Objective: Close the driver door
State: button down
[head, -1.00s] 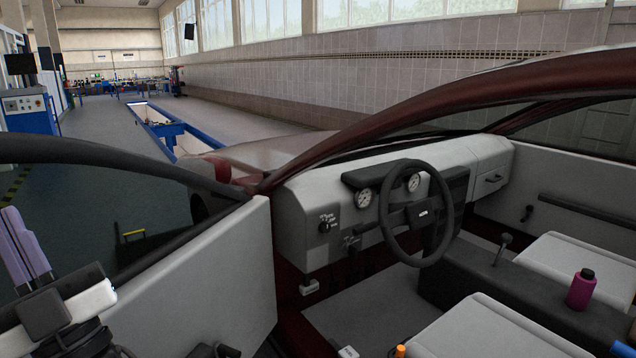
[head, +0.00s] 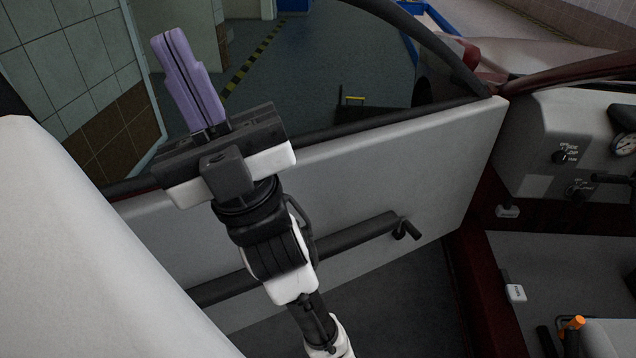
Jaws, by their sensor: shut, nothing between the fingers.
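The driver door (head: 410,165) is seen from its inner side, a light grey panel with a dark window frame above it. It stands swung out from the red car body, meeting it near the dashboard at the right. A dark armrest bar (head: 350,240) and a small window crank (head: 404,228) are on the panel. My gripper (head: 172,45) has purple fingers, pressed together and empty, pointing up and left. It shows in front of the door's upper edge and window opening, and my arm hides part of the panel and armrest. I cannot tell whether it touches the door.
A white seat back (head: 70,250) fills the left. The grey dashboard (head: 550,130) is at the right, with an orange-capped object (head: 573,323) low at the right. Beyond the window are a tiled wall (head: 75,60), open floor and a small yellow-handled item (head: 354,100).

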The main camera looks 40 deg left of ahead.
aim_at(355, 182)
jog(key=k+j+u, duration=0.15)
jog(key=j+u, duration=0.2)
jog(key=k+j+u, duration=0.15)
jog(key=j+u, duration=0.35)
jog(key=j, duration=0.25)
jog(key=i+j+z, duration=0.15)
jog(key=i, duration=0.25)
